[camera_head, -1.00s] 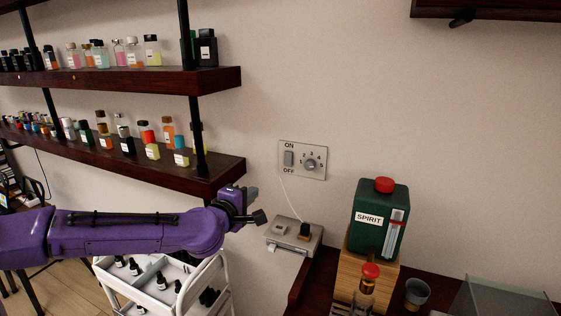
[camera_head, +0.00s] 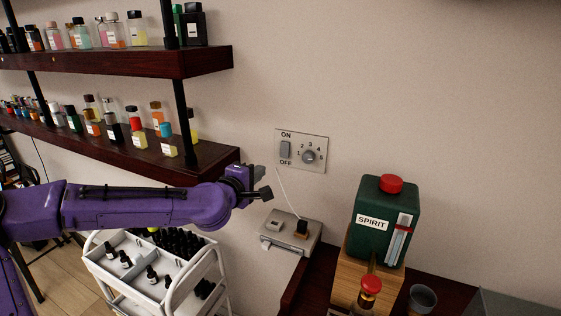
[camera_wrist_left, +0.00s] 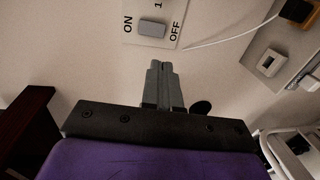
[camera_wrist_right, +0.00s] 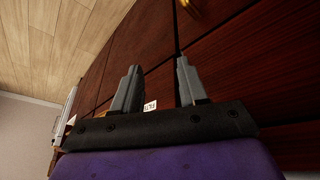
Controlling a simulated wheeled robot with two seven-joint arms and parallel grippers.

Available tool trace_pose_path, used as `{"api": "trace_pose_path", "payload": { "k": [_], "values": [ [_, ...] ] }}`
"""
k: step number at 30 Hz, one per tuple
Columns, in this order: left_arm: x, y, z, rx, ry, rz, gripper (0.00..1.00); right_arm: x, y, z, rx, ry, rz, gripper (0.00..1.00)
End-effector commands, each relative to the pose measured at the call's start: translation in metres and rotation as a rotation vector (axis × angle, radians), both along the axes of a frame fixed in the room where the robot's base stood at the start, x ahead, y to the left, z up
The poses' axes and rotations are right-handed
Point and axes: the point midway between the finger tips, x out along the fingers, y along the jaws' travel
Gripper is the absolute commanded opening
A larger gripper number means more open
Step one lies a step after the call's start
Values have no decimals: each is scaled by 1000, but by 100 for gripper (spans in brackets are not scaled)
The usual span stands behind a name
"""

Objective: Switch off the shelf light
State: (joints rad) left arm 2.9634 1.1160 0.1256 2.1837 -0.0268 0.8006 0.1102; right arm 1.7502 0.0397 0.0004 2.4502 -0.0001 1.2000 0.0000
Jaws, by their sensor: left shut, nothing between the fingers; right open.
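The wall plate (camera_head: 317,166) carries a grey rocker switch (camera_head: 285,150) between the words ON and OFF, with a round dial (camera_head: 309,157) numbered 1 to 5 beside it. The switch also shows in the left wrist view (camera_wrist_left: 152,28), just beyond the fingertips. My left gripper (camera_head: 266,193) is shut and empty, below and left of the plate and apart from it. Its closed fingers (camera_wrist_left: 161,66) point at the wall below the switch. Which way the rocker is tipped I cannot tell. My right gripper (camera_wrist_right: 157,72) is open and empty, in front of dark wood.
Dark shelves (camera_head: 150,150) with bottles are on the left, close above my left arm. A white cart (camera_head: 140,285) with dropper bottles stands below it. A small grey box (camera_head: 275,225) sits under the plate. A green SPIRIT container (camera_head: 385,222) stands right. The wall around the plate is clear.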

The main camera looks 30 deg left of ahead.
Motion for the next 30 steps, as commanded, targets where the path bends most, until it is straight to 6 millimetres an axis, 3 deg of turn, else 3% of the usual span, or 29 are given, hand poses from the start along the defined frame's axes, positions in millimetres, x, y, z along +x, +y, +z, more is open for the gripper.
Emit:
{"api": "trace_pose_path", "payload": {
  "k": [1,7,9,20,22,30],
  "values": [
    [4,0,-5,15,0,-2,0,0,0,-10,0,0,0,43],
    [18,-1,-6,15,0,0,0,0,0,-29,0,0,0,43],
    [26,2,-16,11,0,4,0,0,0,-51,0,-1,-1,43],
    [66,3,-20,12,-1,2,0,0,-1,-130,0,0,0,43],
    [79,3,-8,4,3,2,0,0,-1,-115,0,1,0,43],
    [123,6,-14,4,2,0,0,0,-1,-95,-1,-1,0,43]
  ]
}}
